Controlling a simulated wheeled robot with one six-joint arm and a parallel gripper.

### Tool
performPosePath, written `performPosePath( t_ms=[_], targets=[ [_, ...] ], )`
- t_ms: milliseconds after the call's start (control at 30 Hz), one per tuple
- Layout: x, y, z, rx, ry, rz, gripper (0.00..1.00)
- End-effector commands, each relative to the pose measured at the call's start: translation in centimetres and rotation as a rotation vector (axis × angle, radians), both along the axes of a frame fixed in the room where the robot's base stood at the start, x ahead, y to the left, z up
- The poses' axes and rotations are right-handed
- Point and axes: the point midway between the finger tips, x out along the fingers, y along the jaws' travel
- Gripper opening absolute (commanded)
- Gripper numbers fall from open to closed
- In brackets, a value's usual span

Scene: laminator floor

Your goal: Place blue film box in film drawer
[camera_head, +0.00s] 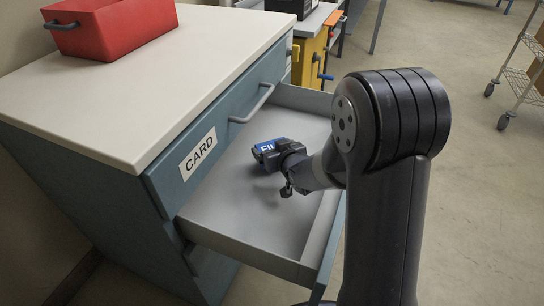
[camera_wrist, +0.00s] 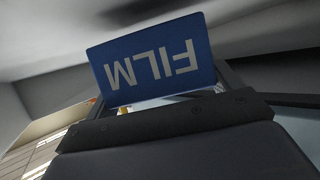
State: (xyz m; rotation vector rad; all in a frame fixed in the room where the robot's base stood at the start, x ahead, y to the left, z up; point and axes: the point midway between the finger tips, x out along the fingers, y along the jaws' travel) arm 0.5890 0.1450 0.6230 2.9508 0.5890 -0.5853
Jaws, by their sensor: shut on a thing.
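The blue film box (camera_head: 266,150) shows beside my gripper in the head view. In the wrist view the blue film box (camera_wrist: 152,62) has white FILM lettering, upside down. My gripper (camera_head: 280,158) is shut on it, and its fingers are mostly hidden. The box is over or inside an open grey drawer (camera_head: 235,215), towards its back left; I cannot tell whether it touches the drawer floor. The drawer's outer front is turned away, so no label on it shows. The drawer looks otherwise empty.
The drawer front labelled CARD (camera_head: 198,153) is shut above the open drawer, with a grey handle (camera_head: 252,104). A red bin (camera_head: 110,25) stands on the cabinet's pale top (camera_head: 150,85). A yellow cabinet (camera_head: 310,58) is behind. A wire trolley (camera_head: 520,75) stands far right on open floor.

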Motion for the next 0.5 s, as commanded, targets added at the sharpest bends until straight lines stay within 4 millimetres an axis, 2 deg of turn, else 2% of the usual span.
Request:
performPosePath(
  t_ms=[33,100,500],
  targets=[
    [-0.1,-0.16,-1.26,0.0,0.001,0.0,0.56],
    [-0.21,-0.29,-1.83,0.0,0.0,0.001,0.56],
    [-0.24,-0.32,-2.16,0.0,-0.001,0.002,0.56]
  ],
)
